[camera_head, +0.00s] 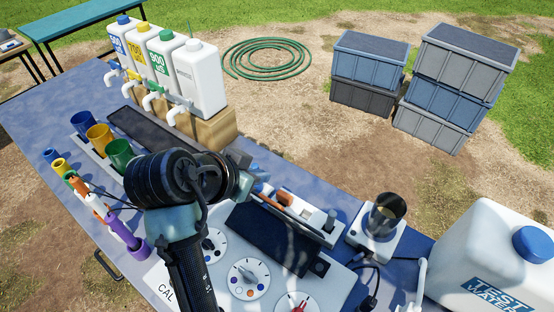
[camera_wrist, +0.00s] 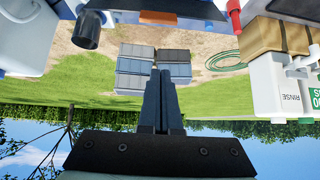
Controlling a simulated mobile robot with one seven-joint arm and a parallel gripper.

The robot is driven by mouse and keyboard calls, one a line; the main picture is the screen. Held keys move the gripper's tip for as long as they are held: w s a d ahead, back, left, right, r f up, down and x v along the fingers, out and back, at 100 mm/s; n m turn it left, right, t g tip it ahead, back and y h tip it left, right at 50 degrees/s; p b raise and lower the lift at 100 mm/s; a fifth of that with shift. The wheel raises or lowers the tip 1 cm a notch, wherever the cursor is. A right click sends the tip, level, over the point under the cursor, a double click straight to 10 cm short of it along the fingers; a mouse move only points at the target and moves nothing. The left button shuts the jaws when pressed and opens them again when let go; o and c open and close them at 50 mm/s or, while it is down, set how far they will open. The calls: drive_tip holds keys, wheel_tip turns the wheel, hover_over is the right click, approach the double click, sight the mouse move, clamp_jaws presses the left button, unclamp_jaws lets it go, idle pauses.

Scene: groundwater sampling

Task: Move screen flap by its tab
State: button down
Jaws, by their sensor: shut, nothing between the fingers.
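A dark rectangular panel (camera_head: 272,241), which looks like the screen flap, lies on the white control panel (camera_head: 222,268) at the front of the table. A small dark piece (camera_head: 319,268) at its right end may be its tab; I cannot tell for sure. My gripper (camera_head: 257,172) is above the table's far edge, behind and apart from the dark panel, partly hidden by my arm. In the wrist view my gripper's fingers (camera_wrist: 161,76) are together with nothing between them, pointing out over the ground. The flap does not show clearly there.
A white rack with an orange piece (camera_head: 285,198) and a dark cup (camera_head: 387,212) stand behind the panel. A water container (camera_head: 485,250) is at right. White dispensers (camera_head: 200,80) and coloured cups (camera_head: 119,154) are at left. Stacked crates (camera_head: 367,65) stand beyond the table.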

sight(270, 200)
drive_tip(key=shift+g, duration=0.3)
drive_tip(key=f+p, duration=0.1)
drive_tip(key=f, duration=0.1)
drive_tip(key=w+d+f+p, duration=0.1)
drive_tip(key=f+p, duration=0.1)
drive_tip(key=f, duration=0.1)
drive_tip(key=w+d+f+p, duration=0.1)
drive_tip(key=f+p, duration=0.1)
drive_tip(key=f, duration=0.1)
drive_tip(key=shift+f, duration=0.3)
drive_tip(key=shift+a+f, duration=0.1)
